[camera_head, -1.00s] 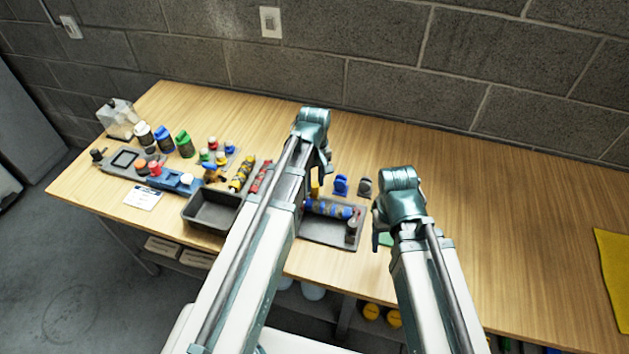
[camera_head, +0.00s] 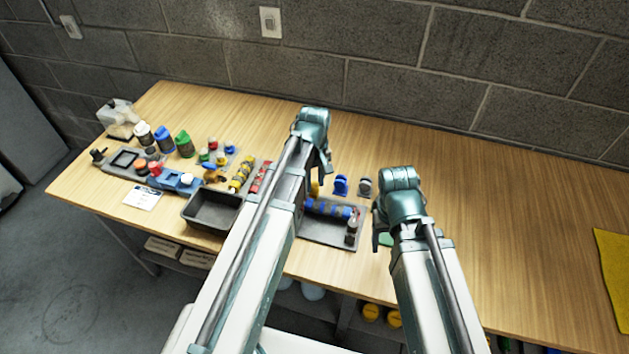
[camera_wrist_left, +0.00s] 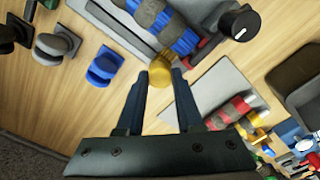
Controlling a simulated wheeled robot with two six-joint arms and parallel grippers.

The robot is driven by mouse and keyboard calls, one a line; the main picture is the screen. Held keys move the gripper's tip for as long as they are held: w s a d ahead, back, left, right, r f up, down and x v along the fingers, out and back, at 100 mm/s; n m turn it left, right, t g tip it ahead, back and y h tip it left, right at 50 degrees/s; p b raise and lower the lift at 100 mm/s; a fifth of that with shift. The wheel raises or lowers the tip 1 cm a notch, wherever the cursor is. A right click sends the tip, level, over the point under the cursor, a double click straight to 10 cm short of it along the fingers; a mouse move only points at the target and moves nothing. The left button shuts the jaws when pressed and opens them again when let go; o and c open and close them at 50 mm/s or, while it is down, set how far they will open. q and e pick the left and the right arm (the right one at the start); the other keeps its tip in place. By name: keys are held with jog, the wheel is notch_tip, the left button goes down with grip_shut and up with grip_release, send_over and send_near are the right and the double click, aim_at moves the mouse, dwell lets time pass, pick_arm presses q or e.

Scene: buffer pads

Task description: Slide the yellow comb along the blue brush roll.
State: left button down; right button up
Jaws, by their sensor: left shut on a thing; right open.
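Whether comb and roll touch I cannot tell. In the head view the comb (camera_head: 315,188) is a small yellow patch, mostly hidden by my left arm. My right gripper (camera_head: 380,222) is open and empty to the right of the tray; its fingers are largely hidden.
The tray (camera_head: 325,236) also holds a dark upright knob (camera_head: 351,232). Blue (camera_head: 341,185) and grey (camera_head: 365,186) holders stand behind it. An empty dark bin (camera_head: 212,209) and more rolls lie left. Bottles crowd the far left. The table's right half is mostly clear.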

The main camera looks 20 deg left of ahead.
pick_arm(q)
jog(key=d, duration=1)
jog(key=shift+s+d, duration=0.15)
jog(key=shift+d, duration=0.2)
jog(key=c, duration=0.8)
grip_release()
jog(key=shift+r, duration=0.15)
pick_arm(e)
jog(key=shift+r, duration=0.15)
pick_arm(q)
notch_tip(320, 180, up, 14)
jog(key=p, duration=1.4)
jog(key=shift+f, duration=0.2)
pick_arm(e)
notch_tip(320, 180, up, 14)
jog(key=shift+f, duration=0.2)
